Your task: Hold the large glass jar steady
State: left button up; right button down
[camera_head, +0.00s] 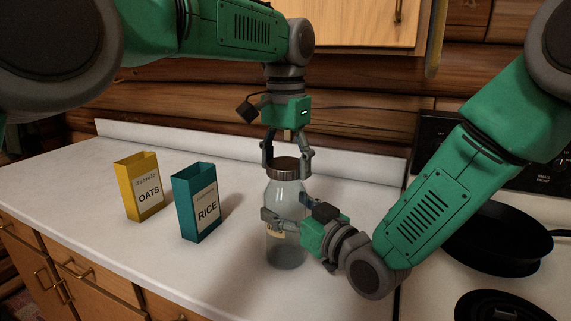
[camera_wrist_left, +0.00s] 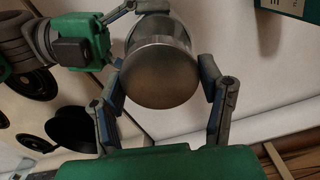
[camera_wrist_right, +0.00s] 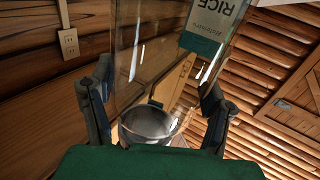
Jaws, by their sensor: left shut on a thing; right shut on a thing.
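The large glass jar (camera_head: 285,197) stands upright on the white countertop, with a brown metal lid (camera_head: 285,166) on its mouth. My left gripper (camera_head: 286,160) comes down from above and is shut on the lid; the left wrist view shows the round lid (camera_wrist_left: 160,75) between its fingers (camera_wrist_left: 165,88). My right gripper (camera_head: 285,218) comes from the right and is shut around the jar's body. In the right wrist view the clear glass (camera_wrist_right: 155,60) fills the space between its fingers (camera_wrist_right: 155,92). A small label on the jar is partly hidden by the right gripper.
A teal rice box (camera_head: 197,203) and a yellow oats box (camera_head: 140,187) stand open-topped on the counter (camera_head: 100,235) to the left. A stove with a black pan (camera_head: 495,238) is at the right. A wall cabinet (camera_head: 350,22) hangs above. The front-left counter is clear.

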aim_at(286, 164)
pick_arm(q)
jog(key=shift+s+r, duration=0.15)
jog(key=shift+s, duration=0.05)
jog(key=shift+d, duration=0.1)
dwell(0.4)
jog(key=shift+r, duration=0.1)
jog(key=shift+r, duration=1)
jog(key=shift+r, duration=2)
pick_arm(e)
jog(key=shift+c, duration=0.6)
grip_release()
